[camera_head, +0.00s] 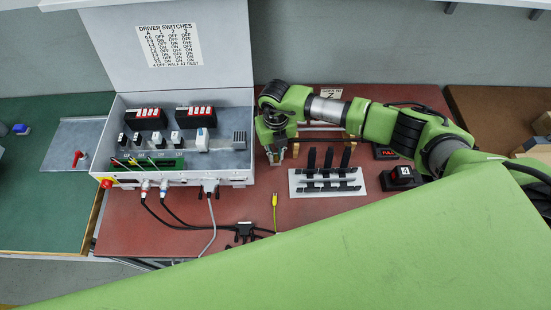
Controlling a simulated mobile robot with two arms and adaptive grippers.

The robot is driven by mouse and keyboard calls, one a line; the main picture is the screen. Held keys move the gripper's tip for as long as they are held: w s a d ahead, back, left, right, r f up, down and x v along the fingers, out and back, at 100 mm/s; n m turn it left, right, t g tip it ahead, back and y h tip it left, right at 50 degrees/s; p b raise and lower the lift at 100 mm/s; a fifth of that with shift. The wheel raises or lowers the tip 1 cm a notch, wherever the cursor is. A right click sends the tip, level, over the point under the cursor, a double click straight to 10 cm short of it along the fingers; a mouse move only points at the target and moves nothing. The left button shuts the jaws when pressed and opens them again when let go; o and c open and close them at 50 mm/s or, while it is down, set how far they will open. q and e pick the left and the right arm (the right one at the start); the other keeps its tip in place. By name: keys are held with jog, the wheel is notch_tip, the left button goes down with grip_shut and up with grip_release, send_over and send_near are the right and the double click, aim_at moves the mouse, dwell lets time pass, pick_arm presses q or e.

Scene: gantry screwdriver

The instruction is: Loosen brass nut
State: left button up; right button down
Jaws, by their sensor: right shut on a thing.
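My right gripper (275,148) points down at the back of the red-brown table, just right of the grey control box. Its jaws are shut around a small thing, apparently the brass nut. The gripper covers most of it, so its shape and seating cannot be made out. Small brass-coloured pieces show by the fingertips, and a brass-coloured post (295,151) stands just to the right. A pale horizontal bar (322,128) runs behind, partly hidden by my arm. My left gripper is out of view.
The open control box (240,176) with its raised lid stands close left of the gripper. A black box marked 4 (403,175) lies right. Cables and a yellow-green lead (275,205) lie on the table (240,215).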

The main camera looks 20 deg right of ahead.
jog(key=n+b, duration=0.2)
jog(key=n, duration=0.1)
jog(key=shift+f, duration=0.25)
jog(key=n+b, duration=0.2)
jog(key=n, duration=0.2)
jog(key=shift+r+n, duration=0.25)
jog(key=shift+n, duration=0.35)
jog(key=c, duration=2.2)
grip_release()
jog(key=shift+c, duration=0.2)
